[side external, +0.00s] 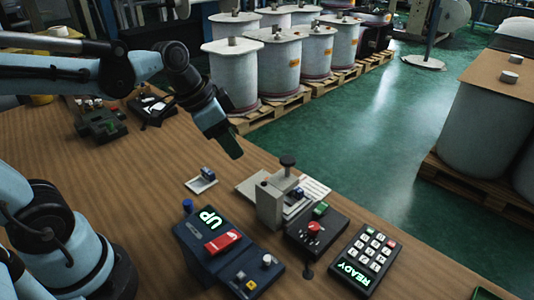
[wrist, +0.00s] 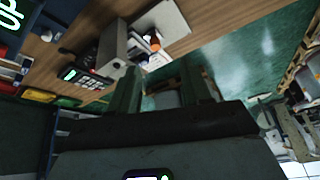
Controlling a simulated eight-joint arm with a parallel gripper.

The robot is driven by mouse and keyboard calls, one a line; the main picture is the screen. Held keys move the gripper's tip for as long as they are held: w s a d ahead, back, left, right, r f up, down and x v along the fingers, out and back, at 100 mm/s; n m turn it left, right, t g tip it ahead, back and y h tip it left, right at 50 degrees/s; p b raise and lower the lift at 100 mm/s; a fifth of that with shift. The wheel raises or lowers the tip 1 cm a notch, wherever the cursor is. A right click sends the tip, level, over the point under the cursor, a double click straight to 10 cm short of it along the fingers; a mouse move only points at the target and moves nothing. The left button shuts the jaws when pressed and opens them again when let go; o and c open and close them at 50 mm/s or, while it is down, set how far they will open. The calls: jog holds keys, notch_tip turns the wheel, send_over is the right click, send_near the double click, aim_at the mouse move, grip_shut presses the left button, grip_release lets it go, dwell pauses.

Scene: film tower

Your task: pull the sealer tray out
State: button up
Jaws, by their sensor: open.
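The sealer (side external: 270,200) is a grey upright block with a black knob on top, standing on the wooden table. A pale flat plate (side external: 316,188) shows at its right and back; I cannot tell whether this is the sealer tray. A separate small white tray (side external: 201,181) with a blue piece lies to the left of the sealer. My gripper (side external: 230,150) is open and empty, above the table's far edge, up and left of the sealer and apart from it. In the wrist view my two fingers (wrist: 160,85) stand apart, with the grey sealer block (wrist: 112,42) beyond them.
A dark console (side external: 225,248) reading UP, with a red lever, stands front left of the sealer. A dark unit with a red knob (side external: 313,229) and a keypad (side external: 366,259) reading READY are at right. Bare table (side external: 130,185) lies left.

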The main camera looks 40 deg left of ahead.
jog(key=shift+w+d+f+m+g+h, duration=0.25)
jog(key=shift+w+d+f+m, duration=0.4)
jog(key=shift+w+f, duration=0.9)
jog(key=shift+w+d+f+m+g+h, duration=0.3)
jog(key=shift+w+d+f+m, duration=0.4)
jog(key=shift+f, duration=1.65)
jog(key=shift+w+d+f+m+g+h, duration=0.25)
jog(key=shift+w+d+f+m, duration=0.35)
jog(key=shift+w+f, duration=1)
jog(key=shift+s+f, duration=0.35)
jog(key=shift+s, duration=0.05)
jog(key=shift+c, duration=0.3)
grip_shut()
jog(key=shift+a, duration=0.1)
